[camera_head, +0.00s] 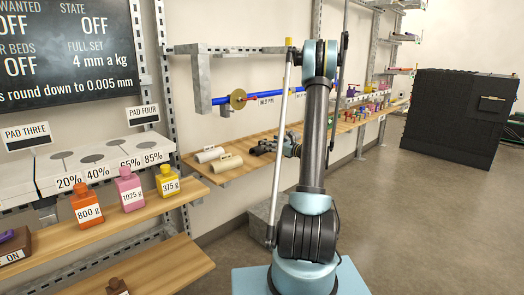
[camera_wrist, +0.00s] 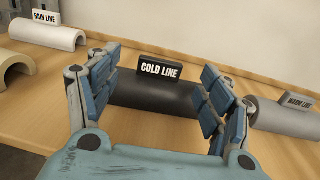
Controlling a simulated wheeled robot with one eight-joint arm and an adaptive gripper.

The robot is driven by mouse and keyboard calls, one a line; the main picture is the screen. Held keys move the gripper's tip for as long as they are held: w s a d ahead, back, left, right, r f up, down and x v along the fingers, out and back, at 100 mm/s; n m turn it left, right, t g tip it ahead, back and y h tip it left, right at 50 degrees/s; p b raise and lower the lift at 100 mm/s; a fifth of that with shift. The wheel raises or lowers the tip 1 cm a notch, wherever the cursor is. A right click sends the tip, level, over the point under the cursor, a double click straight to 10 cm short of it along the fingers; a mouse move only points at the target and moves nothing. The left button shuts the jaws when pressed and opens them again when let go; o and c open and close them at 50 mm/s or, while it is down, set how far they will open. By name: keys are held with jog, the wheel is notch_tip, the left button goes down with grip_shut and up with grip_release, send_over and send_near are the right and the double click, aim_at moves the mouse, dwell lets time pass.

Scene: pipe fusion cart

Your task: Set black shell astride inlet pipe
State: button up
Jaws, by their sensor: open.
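The black shell (camera_wrist: 155,95) is a dark half-round sleeve with a "COLD LINE" tag standing on it, lying on the wooden shelf (camera_wrist: 110,130) in the wrist view. My gripper (camera_wrist: 160,78) is open, with a blue-padded finger towards each end of the shell. I cannot tell whether the fingers touch it. In the head view my gripper (camera_head: 263,147) is low over the shelf and hides most of the shell. The inlet pipe (camera_head: 272,94) is a blue horizontal pipe above the shelf, with a brass disc (camera_head: 238,99) on it and a label below.
A white shell tagged "RAIN LINE" (camera_wrist: 45,36) and a beige shell (camera_wrist: 14,75) lie to the left; a grey shell tagged "WARM LINE" (camera_wrist: 285,117) lies close on the right. A grey bracket (camera_head: 201,82) stands at the pipe's left end. The wall is behind the shelf.

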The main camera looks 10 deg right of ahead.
jog(key=shift+x, duration=3.15)
jog(key=shift+d+f, duration=0.1)
jog(key=shift+d, duration=0.05)
jog(key=c, duration=1.1)
